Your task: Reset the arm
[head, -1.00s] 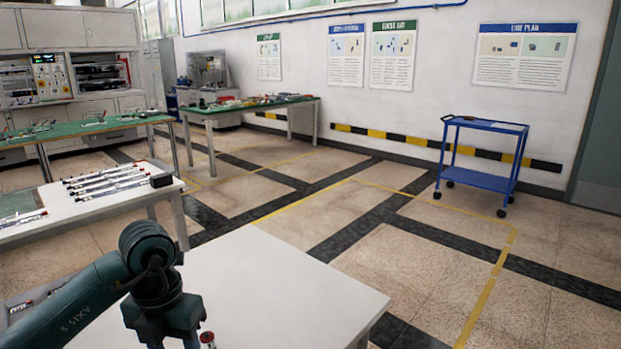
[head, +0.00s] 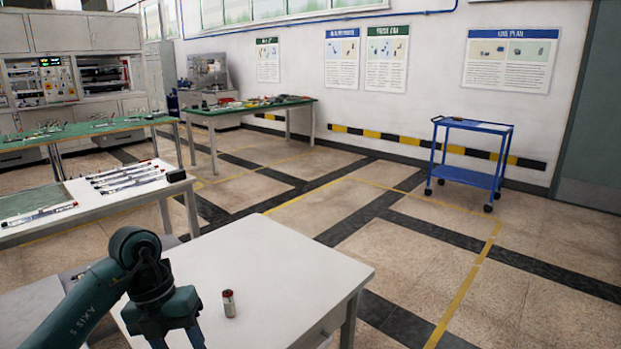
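My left arm (head: 95,295), dark teal and marked AXIS 5, comes in from the lower left. Its gripper (head: 172,322) points down over the left part of the near white table (head: 285,265). The fingertips are cut off by the bottom edge, so I cannot tell whether it is open or shut. A small red and silver cylinder (head: 229,304) stands upright on the near table, just right of the gripper and apart from it in the picture. My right gripper is not in view.
A second white table (head: 110,212) at left carries several slim rods and a small black block (head: 176,175). Green-topped benches (head: 250,107) stand behind. A blue trolley (head: 468,172) is by the wall at right. The tiled floor between is clear.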

